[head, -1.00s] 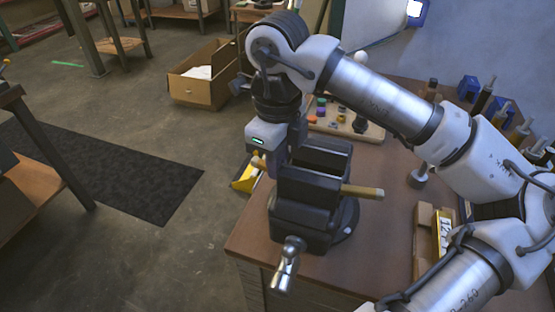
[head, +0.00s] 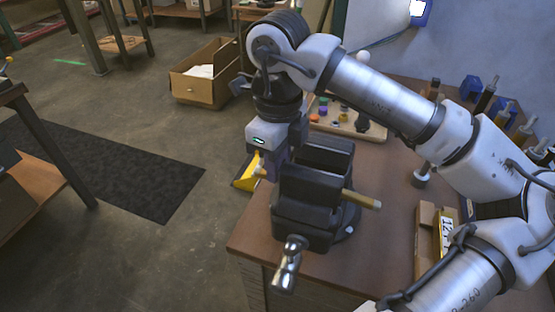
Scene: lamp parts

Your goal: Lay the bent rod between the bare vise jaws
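The dark bench vise (head: 305,213) stands at the table corner with its handle hanging at the front. Its front jaw (head: 308,185) and back jaw (head: 328,153) are apart. The tan bent rod (head: 362,200) runs through the gap between them. Its right end sticks out past the jaws and slopes down to the right; its left end (head: 262,170) shows beside my gripper (head: 281,165). The rod's middle and bend are hidden by the front jaw. My gripper points down at the jaws' left end, by the rod. Its fingertips are mostly hidden, so its grip is unclear.
A wooden tray (head: 345,128) with small coloured parts lies behind the vise. A cardboard box (head: 428,235) and yellow label piece stand to the right. Blue bins and upright tools line the back right. The floor is left of the table edge.

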